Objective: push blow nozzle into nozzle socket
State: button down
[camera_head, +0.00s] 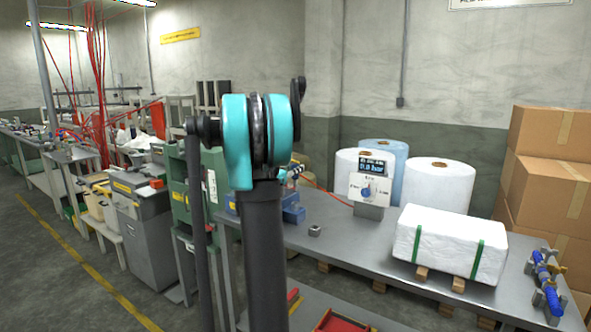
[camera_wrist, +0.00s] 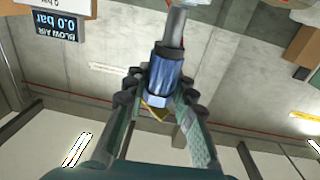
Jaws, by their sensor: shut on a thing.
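In the wrist view my gripper (camera_wrist: 160,95) is shut on the blow nozzle (camera_wrist: 166,75). The nozzle has a ribbed blue body, a grey metal tube at its upper end and a brass-coloured part between the fingers. In the head view my arm hides most of the gripper and the nozzle. I cannot clearly pick out the nozzle socket in either view. I cannot tell whether the grey tube touches anything at the top edge of the wrist view.
The pressure display (camera_head: 368,186) reads 0.0 bar on the grey bench (camera_head: 345,250). Film rolls (camera_head: 440,182) and cardboard boxes (camera_head: 553,130) are behind.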

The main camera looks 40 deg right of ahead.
aim_at(295, 186)
jog(key=shift+f, duration=0.1)
jog(key=shift+f, duration=2.8)
jog(key=shift+f, duration=1.65)
jog(key=c, duration=1.2)
grip_release()
jog(key=shift+s+a, duration=0.1)
jog(key=v, duration=1.1)
jog(key=shift+s+a, duration=0.1)
jog(key=shift+a, duration=0.25)
jog(key=shift+f, duration=0.1)
